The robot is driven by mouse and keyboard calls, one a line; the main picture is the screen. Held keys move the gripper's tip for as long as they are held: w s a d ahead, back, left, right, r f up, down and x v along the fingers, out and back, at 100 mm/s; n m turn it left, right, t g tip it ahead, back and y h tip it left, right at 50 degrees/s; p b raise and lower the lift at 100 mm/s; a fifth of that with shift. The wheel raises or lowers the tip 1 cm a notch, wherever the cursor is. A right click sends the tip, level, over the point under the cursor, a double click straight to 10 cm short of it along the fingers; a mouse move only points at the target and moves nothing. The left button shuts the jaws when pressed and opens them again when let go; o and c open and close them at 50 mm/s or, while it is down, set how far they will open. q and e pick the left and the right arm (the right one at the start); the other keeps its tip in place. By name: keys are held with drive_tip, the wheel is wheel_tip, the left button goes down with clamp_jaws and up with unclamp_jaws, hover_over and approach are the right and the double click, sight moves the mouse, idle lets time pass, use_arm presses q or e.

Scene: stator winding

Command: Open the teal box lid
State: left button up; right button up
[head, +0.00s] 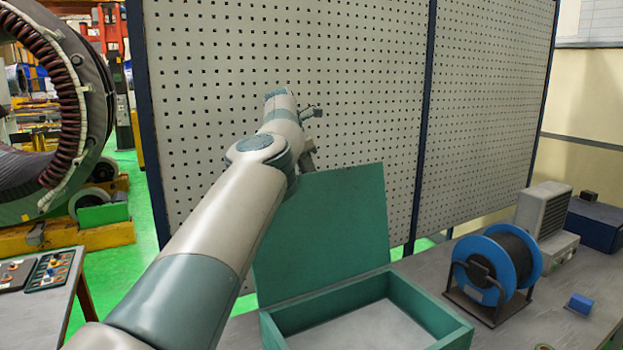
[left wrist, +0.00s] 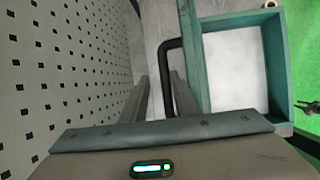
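The teal box (head: 437,312) stands on the grey bench, its pale inner floor showing. Its teal lid (head: 335,225) stands up steeply at the back, tilted slightly rearward. In the left wrist view the open box (left wrist: 277,70) is at the right and the lid (left wrist: 191,60) is seen nearly edge-on. A black bent handle (left wrist: 167,75) sticks out from the lid's outer side. My left gripper (left wrist: 162,92) is open, with the handle between its fingers and a gap on the left side. In the head view my left arm mostly hides this gripper.
A blue cable reel (head: 508,262) stands on the bench right of the box, with a small blue block (head: 579,303) and a grey unit (head: 545,212) near it. A perforated panel (head: 300,60) rises close behind the lid. A side table (head: 45,280) is at left.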

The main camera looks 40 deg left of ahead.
use_arm(q)
drive_tip(key=v, duration=1.7)
drive_tip(key=shift+s+r, duration=0.15)
drive_tip(key=shift+s, duration=0.1)
drive_tip(key=shift+w+a, duration=0.15)
